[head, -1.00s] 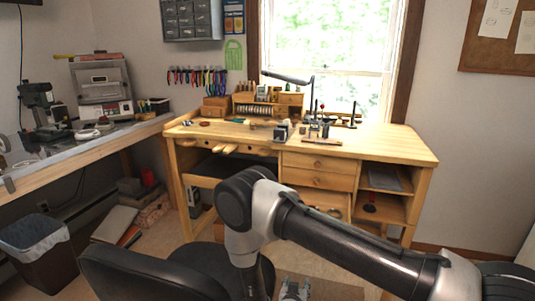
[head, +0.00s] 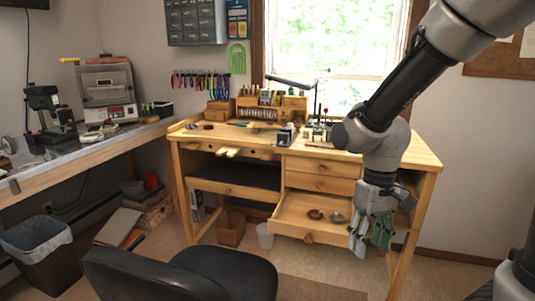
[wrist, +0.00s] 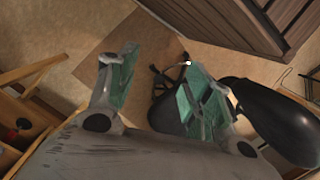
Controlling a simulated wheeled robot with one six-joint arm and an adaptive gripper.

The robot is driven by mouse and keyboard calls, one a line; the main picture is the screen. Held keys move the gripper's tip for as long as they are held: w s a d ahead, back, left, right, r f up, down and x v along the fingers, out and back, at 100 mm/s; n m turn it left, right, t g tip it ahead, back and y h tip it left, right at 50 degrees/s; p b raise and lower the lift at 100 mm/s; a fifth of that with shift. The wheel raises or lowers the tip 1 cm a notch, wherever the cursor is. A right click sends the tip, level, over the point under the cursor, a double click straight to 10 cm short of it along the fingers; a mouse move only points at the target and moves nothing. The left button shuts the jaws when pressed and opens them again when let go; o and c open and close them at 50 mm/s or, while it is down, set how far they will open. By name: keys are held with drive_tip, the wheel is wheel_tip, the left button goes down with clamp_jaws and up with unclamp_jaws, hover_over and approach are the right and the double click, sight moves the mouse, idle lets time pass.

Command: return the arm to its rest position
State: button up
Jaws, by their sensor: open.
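My gripper (head: 371,234) hangs pointing down at the right of the head view, in front of the right side of the wooden workbench. Its green-padded fingers are apart and nothing is between them. In the wrist view my gripper (wrist: 160,90) is also open and empty, with the floor and the chair beyond it. My arm comes in from the upper right and bends down at the wrist. It hides part of the bench's right side and of the window.
The workbench (head: 420,155) has an open lower drawer (head: 290,222) holding small dishes, close left of my gripper. A black chair (head: 225,270) stands front left. A bin (head: 35,250) stands far left. Some floor (head: 345,275) is free below.

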drive_tip(key=s+d+r+m+t, duration=0.1)
drive_tip(key=s+d+r+t, duration=0.2)
drive_tip(key=d+r, duration=0.3)
drive_tip(key=s+d+r+m+t, duration=0.2)
drive_tip(key=s+d+r+t, duration=0.1)
drive_tip(key=d+r, duration=0.4)
wheel_tip(320, 180, up, 2)
drive_tip(key=shift+s+d+r, duration=0.1)
drive_tip(key=shift+s+d, duration=0.15)
drive_tip(key=shift+s, duration=0.45)
